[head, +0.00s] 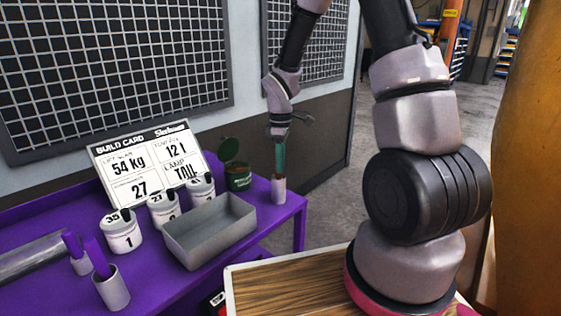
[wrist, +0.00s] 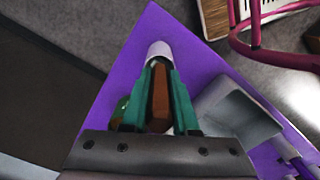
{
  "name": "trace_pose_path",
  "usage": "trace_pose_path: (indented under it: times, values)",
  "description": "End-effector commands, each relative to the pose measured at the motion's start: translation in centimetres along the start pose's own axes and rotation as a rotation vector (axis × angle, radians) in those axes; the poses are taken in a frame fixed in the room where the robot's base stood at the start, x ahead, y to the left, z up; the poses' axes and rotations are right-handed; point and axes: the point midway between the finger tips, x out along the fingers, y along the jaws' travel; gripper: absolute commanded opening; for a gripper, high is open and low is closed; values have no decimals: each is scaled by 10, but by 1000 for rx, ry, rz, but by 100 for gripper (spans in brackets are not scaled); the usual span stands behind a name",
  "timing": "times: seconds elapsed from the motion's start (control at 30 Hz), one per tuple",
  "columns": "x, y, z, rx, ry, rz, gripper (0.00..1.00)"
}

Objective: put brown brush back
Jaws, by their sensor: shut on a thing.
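My gripper (head: 279,168) is at the far right corner of the purple table, just above a small grey cup (head: 278,190). In the wrist view, the green fingers of my gripper (wrist: 159,72) are shut on the brown brush (wrist: 160,97). The brush lies between the fingers and lines up with the cup (wrist: 159,50). The fingers hide the brush in the head view. I cannot tell whether its lower end is inside the cup.
The purple table (head: 150,275) holds a grey tray (head: 210,232), white numbered pots (head: 121,235), an open green tin (head: 238,177) and a build card (head: 147,160). Two more cups with purple handles (head: 98,260) stand at the left. A mesh-panelled wall is behind.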

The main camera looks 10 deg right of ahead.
Motion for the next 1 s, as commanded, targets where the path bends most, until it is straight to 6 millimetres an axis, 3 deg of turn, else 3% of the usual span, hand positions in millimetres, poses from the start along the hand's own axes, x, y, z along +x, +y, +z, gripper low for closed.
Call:
trace_pose_path:
  times: [1.0]
  values:
    - [16, 0, 0, -1, 0, 0, 0]
